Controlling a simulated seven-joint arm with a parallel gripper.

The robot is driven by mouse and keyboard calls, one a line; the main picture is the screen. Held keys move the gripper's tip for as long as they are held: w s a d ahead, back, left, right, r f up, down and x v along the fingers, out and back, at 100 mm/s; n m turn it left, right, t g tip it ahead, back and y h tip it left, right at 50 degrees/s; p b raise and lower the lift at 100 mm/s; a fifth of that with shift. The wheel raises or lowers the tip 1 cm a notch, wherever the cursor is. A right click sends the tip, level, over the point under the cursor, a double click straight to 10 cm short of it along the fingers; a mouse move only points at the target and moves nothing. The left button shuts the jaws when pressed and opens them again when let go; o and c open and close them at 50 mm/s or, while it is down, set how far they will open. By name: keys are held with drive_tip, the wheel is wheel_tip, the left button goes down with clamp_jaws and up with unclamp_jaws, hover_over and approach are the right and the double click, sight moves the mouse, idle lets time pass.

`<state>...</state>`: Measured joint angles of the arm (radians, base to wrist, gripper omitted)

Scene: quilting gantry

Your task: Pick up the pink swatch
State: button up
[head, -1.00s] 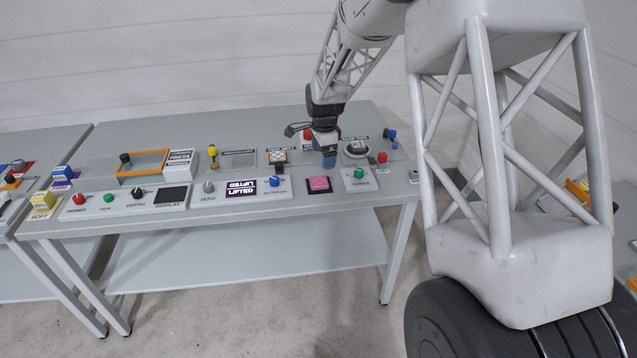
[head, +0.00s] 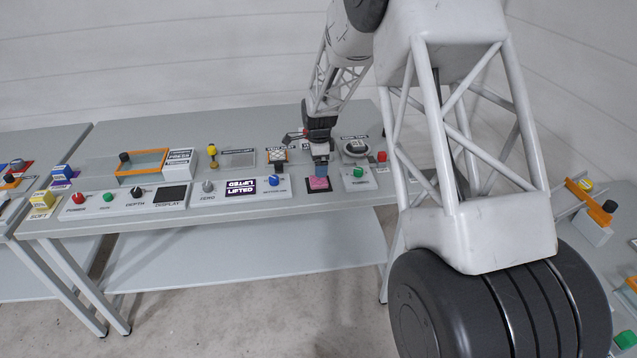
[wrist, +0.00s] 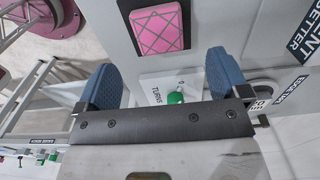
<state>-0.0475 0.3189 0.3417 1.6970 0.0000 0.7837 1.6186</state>
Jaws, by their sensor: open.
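The pink swatch (head: 319,184) lies on a dark square pad near the front edge of the table, right of the display panel that reads LIFTED. In the wrist view the pink swatch (wrist: 160,27) shows crossed quilting lines and sits at the top, beyond the fingertips. My gripper (head: 320,168) is just above and behind the swatch in the head view, partly overlapping it there. In the wrist view my gripper (wrist: 161,65) has its two blue fingers wide apart, with nothing held between them.
A white panel with a green knob (head: 358,172) stands right of the swatch. The LIFTED display (head: 241,188) and a blue knob (head: 274,181) are to its left. A patterned block with an orange base (head: 277,156) and a round dial (head: 356,147) stand behind.

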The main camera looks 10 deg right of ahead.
sight(319, 180)
drive_tip(key=shift+f, duration=0.65)
drive_tip(key=shift+f, duration=0.15)
drive_tip(key=shift+f, duration=2.5)
drive_tip(key=c, duration=1)
